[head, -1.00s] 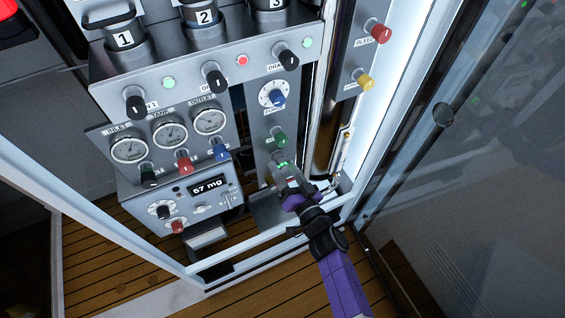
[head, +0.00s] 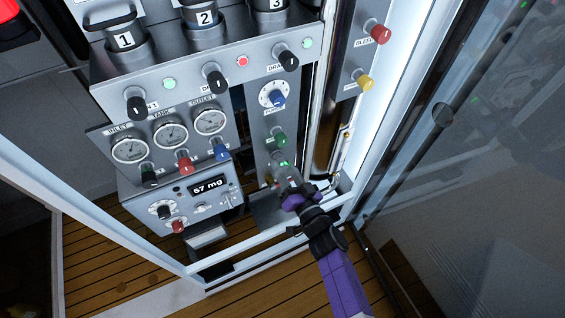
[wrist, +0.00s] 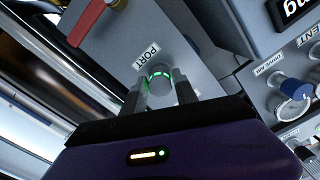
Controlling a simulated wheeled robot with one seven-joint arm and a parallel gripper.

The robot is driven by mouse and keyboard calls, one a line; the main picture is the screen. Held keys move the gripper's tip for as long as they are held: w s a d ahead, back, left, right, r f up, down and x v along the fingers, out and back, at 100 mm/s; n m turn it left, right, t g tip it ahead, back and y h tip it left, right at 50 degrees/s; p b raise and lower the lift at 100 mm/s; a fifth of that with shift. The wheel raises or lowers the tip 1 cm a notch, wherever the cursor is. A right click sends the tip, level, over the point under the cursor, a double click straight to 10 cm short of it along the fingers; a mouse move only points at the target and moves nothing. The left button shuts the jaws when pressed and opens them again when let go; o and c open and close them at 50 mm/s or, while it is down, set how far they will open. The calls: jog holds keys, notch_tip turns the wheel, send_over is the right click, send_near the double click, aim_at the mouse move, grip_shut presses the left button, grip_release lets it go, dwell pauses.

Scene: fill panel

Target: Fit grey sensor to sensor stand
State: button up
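My gripper (wrist: 160,98) is in front of the narrow grey panel, at a fitting labelled PORT. Its two dark fingers are spread apart in the wrist view. Between and just beyond them is a short grey cylinder (wrist: 160,88) with a lit green ring, seated at the port; it looks like the grey sensor. The green light also shows in the head view (head: 284,163), above my gripper (head: 284,181). The fingers do not visibly clamp the cylinder, though contact is hard to judge. I cannot identify the sensor stand as a separate thing.
An instrument reading 57 mg (head: 207,186) is to the left. A bright frame post (head: 385,130) and pipe stand to the right. A red handle (wrist: 95,22) is close by in the wrist view.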

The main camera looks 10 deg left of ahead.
aim_at(285, 169)
grip_shut()
dwell(1.1)
jog(key=shift+s, duration=0.1)
jog(key=shift+p+v, duration=1.7)
jog(key=shift+v, duration=1.2)
jog(key=shift+d, duration=0.1)
